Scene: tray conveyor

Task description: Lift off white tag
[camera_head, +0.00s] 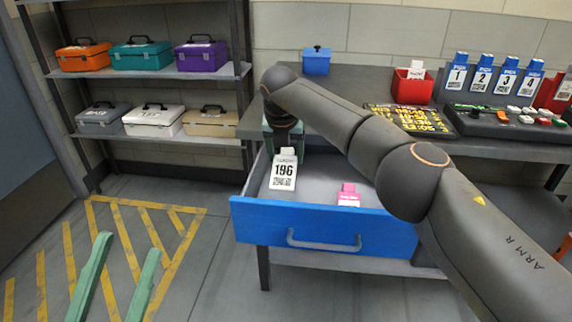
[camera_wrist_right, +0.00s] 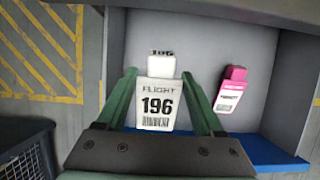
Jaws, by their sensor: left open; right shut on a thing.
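The white tag, printed 196 (camera_head: 284,172), is at the left side of the open blue drawer (camera_head: 275,222). In the right wrist view the white tag (camera_wrist_right: 158,105) reads "FLIGHT 196" and sits between the green fingers of my right gripper (camera_wrist_right: 160,76). My right gripper is shut on it; in the head view my arm partly hides this gripper. I cannot tell whether the tag touches the drawer floor. My left gripper (camera_head: 118,277) is open and empty above the floor at the lower left, far from the drawer.
A pink tag (camera_head: 348,196) lies in the drawer to the right, also in the wrist view (camera_wrist_right: 231,90). A bench above holds a red bin (camera_head: 412,87), a blue box (camera_head: 316,62) and numbered blue tags (camera_head: 480,75). A shelf (camera_head: 150,73) with cases stands left.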

